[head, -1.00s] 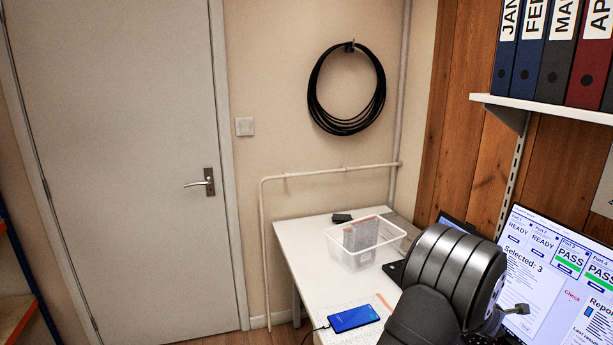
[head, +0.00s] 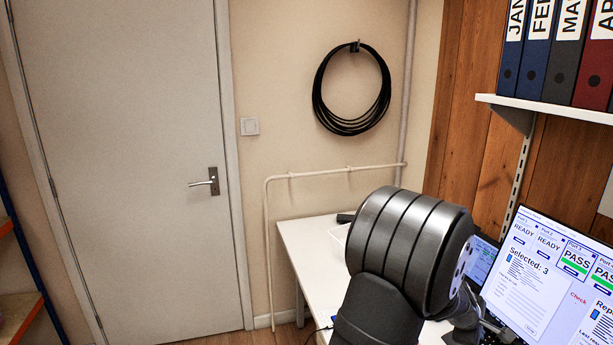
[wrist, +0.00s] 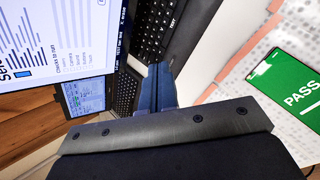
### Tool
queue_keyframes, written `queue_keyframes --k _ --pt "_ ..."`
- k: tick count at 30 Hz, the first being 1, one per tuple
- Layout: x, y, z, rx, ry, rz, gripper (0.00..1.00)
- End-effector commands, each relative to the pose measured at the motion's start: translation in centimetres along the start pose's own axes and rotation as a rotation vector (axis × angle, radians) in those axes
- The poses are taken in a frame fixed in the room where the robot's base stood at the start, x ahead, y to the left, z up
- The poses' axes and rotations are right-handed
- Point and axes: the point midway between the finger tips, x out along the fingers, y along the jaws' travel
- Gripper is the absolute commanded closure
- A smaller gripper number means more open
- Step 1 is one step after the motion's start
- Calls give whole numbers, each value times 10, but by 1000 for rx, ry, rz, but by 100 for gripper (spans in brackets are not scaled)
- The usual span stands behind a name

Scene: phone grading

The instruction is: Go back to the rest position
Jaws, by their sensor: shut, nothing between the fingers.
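My gripper (wrist: 160,90) shows in the wrist view with its fingers together and nothing between them. It hangs over the desk by a black keyboard (wrist: 160,25). A phone (wrist: 285,85) with a green PASS screen lies on a patterned mat (wrist: 240,70) to the right, apart from the fingers. In the head view my arm covers much of the desk, and the fingertips cannot be made out clearly.
The white desk (head: 305,250) stands against the wall. A monitor (head: 545,270) stands at the right, close to my wrist, with a laptop (wrist: 85,95) beside it. A shelf (head: 550,108) with binders is above. The space before the door (head: 130,150) is clear.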

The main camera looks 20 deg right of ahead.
Motion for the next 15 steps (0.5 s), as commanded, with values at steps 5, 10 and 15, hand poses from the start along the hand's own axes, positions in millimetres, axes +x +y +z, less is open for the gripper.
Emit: queue_keyframes --k 5,10,15 --pt "-22 -23 -8 110 3 -87 100" --pt "-43 -48 -18 207 11 -178 100" --pt "-64 -72 -30 295 24 -269 100"
